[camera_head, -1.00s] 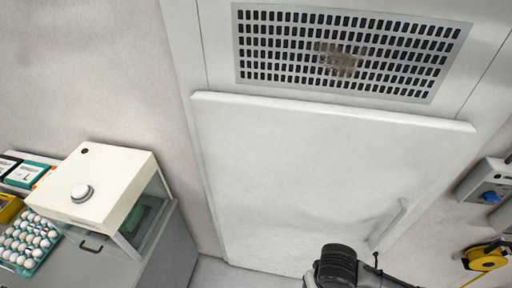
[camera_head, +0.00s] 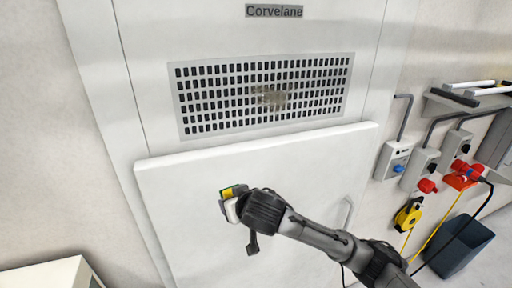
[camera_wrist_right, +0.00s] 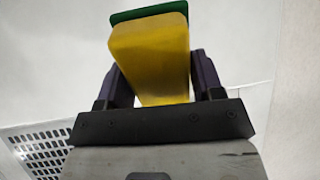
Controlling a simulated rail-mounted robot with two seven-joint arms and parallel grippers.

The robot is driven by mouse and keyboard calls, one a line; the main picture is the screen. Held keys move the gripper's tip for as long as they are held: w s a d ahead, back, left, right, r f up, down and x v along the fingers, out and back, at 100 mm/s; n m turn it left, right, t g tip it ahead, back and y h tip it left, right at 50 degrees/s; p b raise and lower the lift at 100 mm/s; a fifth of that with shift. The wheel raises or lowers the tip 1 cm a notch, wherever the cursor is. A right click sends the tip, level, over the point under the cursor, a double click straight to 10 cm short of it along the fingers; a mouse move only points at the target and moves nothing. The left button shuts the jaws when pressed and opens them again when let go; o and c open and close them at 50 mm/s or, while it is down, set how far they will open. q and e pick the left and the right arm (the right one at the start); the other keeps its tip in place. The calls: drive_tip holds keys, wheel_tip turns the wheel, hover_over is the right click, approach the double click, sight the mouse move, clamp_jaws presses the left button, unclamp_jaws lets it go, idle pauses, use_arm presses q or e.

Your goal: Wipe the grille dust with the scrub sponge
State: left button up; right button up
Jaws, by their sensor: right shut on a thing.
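The grille (camera_head: 215,104) is a perforated panel in the upper part of a white cabinet front. A brownish dust patch (camera_head: 270,98) lies on it, right of its middle. My right gripper (camera_head: 232,200) is in front of the white door, below and left of the dust, apart from the grille. It is shut on the scrub sponge (camera_head: 234,190), which is yellow with a green layer. In the right wrist view the sponge (camera_wrist_right: 152,55) sits between both fingers, green side at the far end; part of the grille (camera_wrist_right: 40,150) shows at lower left. My left gripper is out of view.
A ledge (camera_head: 260,144) runs along the door top below the grille. Wall sockets (camera_head: 394,160), a yellow cable reel (camera_head: 408,215), a shelf (camera_head: 470,100) and a dark bin (camera_head: 462,248) are at the right. A pale box (camera_head: 50,275) is at lower left.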

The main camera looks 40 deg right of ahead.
drive_tip(key=w+d+r+m+t+h, duration=0.1)
drive_tip(key=w+d+r+t, duration=0.15)
drive_tip(key=r, duration=0.35)
drive_tip(key=w+d+r+t+h, duration=0.1)
drive_tip(key=d+r+t, duration=0.15)
drive_tip(key=r, duration=0.25)
drive_tip(key=m+h+b, duration=0.1)
drive_tip(key=h, duration=0.1)
approach(244, 107)
drive_tip(key=shift+t, duration=0.3)
drive_tip(key=shift+p+x, duration=0.45)
drive_tip(key=shift+x, duration=2.05)
drive_tip(key=shift+f, duration=0.2)
drive_tip(key=shift+w, duration=0.1)
drive_tip(key=shift+w+d, duration=0.3)
drive_tip(key=shift+w, duration=0.25)
drive_tip(key=shift+w+d+p, duration=0.1)
drive_tip(key=shift+w+p, duration=0.25)
drive_tip(key=shift+w, duration=0.05)
